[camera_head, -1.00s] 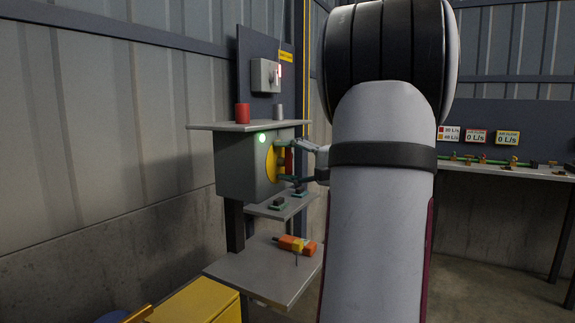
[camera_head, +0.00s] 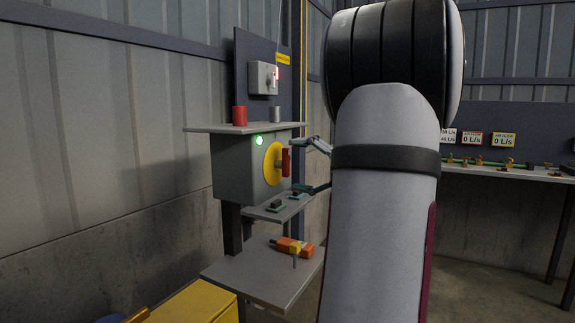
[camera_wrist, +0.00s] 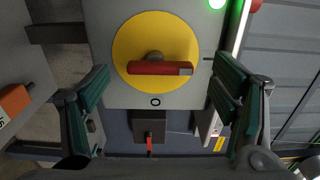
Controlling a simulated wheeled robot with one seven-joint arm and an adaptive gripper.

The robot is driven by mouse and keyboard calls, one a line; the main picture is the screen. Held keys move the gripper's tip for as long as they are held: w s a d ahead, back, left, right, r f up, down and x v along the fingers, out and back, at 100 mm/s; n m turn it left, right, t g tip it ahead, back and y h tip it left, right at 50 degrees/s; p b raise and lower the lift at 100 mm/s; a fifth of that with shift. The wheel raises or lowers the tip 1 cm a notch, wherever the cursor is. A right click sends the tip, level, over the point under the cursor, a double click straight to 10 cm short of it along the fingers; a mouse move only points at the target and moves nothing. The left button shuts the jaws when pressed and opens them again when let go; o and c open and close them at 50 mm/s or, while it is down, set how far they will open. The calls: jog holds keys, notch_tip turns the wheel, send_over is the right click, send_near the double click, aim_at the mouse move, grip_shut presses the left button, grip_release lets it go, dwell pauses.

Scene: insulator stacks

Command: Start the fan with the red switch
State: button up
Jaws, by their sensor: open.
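The red switch handle (camera_head: 286,162) sits on a yellow disc (camera_head: 271,167) on a grey box (camera_head: 229,170). A green light (camera_head: 259,140) glows on the box. In the wrist view the red handle (camera_wrist: 155,68) lies across the yellow disc (camera_wrist: 127,40), its pale end toward a short dark mark (camera_wrist: 207,59) at the right. A "0" mark (camera_wrist: 155,101) is below the disc. My gripper (camera_head: 306,165) is open, its fingers apart and back from the handle. In the wrist view my gripper (camera_wrist: 160,82) has one finger on each side, touching nothing visible. I cannot make out a fan.
A shelf over the box holds a red can (camera_head: 240,115) and a grey can (camera_head: 274,113). A wall box (camera_head: 263,78) hangs above. Below are a small shelf (camera_head: 268,212) and a lower table (camera_head: 252,275) with an orange tool (camera_head: 292,246). A yellow cabinet (camera_head: 198,303) stands in front.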

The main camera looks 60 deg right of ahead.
jog(key=s, duration=0.8)
jog(key=shift+d, duration=0.3)
jog(key=shift+w, duration=0.1)
jog(key=w+a+f+n+g+y, duration=0.1)
jog(key=w+a+n+g+y, duration=0.45)
jog(key=a, duration=0.75)
jog(key=a+f+n+g+y, duration=0.1)
jog(key=a+f+g, duration=0.2)
jog(key=a, duration=0.8)
jog(key=a+f+n+g+y, duration=0.1)
jog(key=a+f+n+g, duration=0.2)
jog(key=a, duration=0.8)
jog(key=s+a+f+n+g+h, duration=0.2)
jog(key=s+a+f+g, duration=0.2)
jog(key=s+a, duration=0.15)
jog(key=s+f+n+g+h, duration=0.2)
jog(key=s+f+n+h, duration=0.45)
jog(key=s, duration=0.25)
notch_tip(320, 180, up, 24)
jog(key=m+t+p, duration=0.1)
jog(key=t+p, duration=0.2)
jog(key=p, duration=1.9)
jog(key=shift+s+f+t+h+p, duration=0.2)
jog(key=shift+t+h+p, duration=0.1)
jog(key=shift+t, duration=0.05)
